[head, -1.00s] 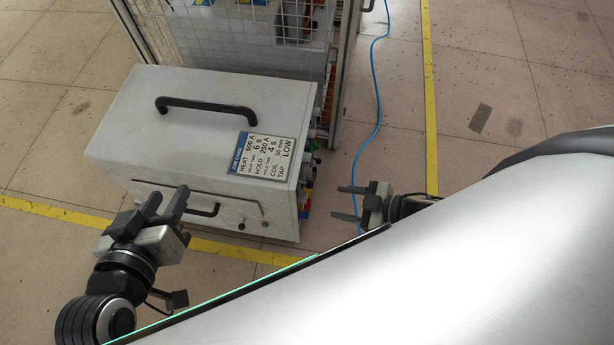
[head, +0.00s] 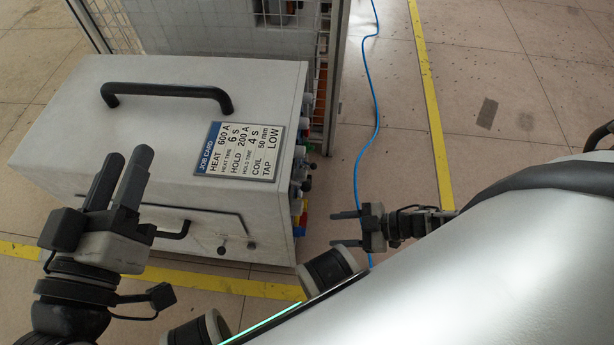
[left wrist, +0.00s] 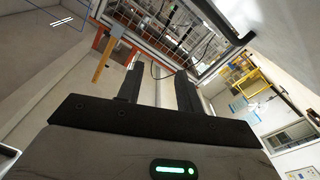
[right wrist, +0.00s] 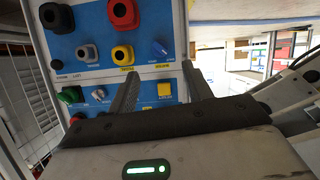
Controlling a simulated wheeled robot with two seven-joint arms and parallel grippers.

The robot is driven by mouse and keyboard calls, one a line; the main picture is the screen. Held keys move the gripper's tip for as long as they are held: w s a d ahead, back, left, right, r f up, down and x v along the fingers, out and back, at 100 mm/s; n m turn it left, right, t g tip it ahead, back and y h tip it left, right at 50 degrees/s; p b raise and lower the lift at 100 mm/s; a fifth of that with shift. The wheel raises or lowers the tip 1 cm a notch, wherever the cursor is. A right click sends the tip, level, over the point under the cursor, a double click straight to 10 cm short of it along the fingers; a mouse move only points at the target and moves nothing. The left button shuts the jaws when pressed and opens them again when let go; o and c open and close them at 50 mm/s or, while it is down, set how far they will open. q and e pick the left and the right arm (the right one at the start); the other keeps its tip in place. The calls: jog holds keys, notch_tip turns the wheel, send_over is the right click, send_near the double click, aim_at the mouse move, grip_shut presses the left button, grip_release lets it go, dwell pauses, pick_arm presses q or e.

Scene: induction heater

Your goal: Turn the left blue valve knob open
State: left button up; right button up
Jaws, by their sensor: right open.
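A blue knob (right wrist: 159,49) sits on the heater's control panel (right wrist: 130,35) in the right wrist view. I cannot tell whether it is the left blue valve knob. In the head view the panel is edge-on, at the right side of the white heater cabinet (head: 60,130). My right gripper (head: 346,228) is open and empty, right of the panel and apart from it; its fingers also show in the right wrist view (right wrist: 162,70), below the blue knob in the picture. My left gripper (head: 129,155) is open and empty at the cabinet's front; its fingers show in the left wrist view (left wrist: 159,85).
A black handle (head: 165,90) tops the cabinet. A blue hose (head: 370,80) runs along the floor; clear floor lies right of it.

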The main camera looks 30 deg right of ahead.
pick_arm(q)
jog(key=shift+w+a+r+m+t+h+b, duration=0.1)
jog(key=shift+w+r+m+t+h+b, duration=0.1)
jog(key=shift+r+m+t+h+b, duration=0.45)
jog(key=shift+w+a+r+m+t+h+b, duration=0.1)
jog(key=shift+w+r+m+t+b, duration=0.2)
jog(key=shift+r+m, duration=0.65)
jog(key=shift+w+a+r+m+t+h+b, duration=0.15)
jog(key=shift+r+m+t+h+b, duration=0.3)
jog(key=shift+r, duration=0.6)
pick_arm(e)
jog(key=x, duration=0.9)
jog(key=c, duration=1)
